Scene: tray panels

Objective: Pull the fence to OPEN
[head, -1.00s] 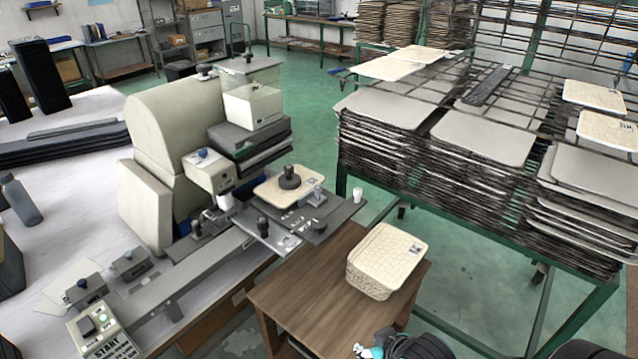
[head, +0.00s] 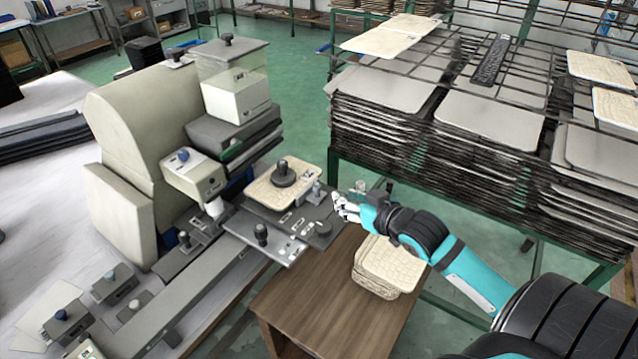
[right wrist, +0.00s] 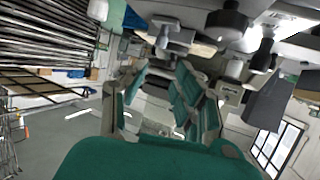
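The machine's dark work table (head: 285,250) carries a cream tray panel (head: 262,190) under a round black knob (head: 284,172). Small grey blocks (head: 315,192) stand by the panel's right edge, and a second dark knob (head: 261,232) stands at the front. I cannot tell for sure which part is the fence; no OPEN label is readable. A pale-topped handle (head: 361,186) shows at the table's right end, just behind my right gripper (head: 345,207). In the right wrist view the fingers (right wrist: 160,98) are spread apart with nothing between them. My left gripper is not in view.
A wooden stand (head: 325,295) holds a stack of cream trays (head: 388,265) under my right forearm. A green rack (head: 440,205) of stacked panels stands behind on the right. The grey machine body (head: 130,140) fills the left.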

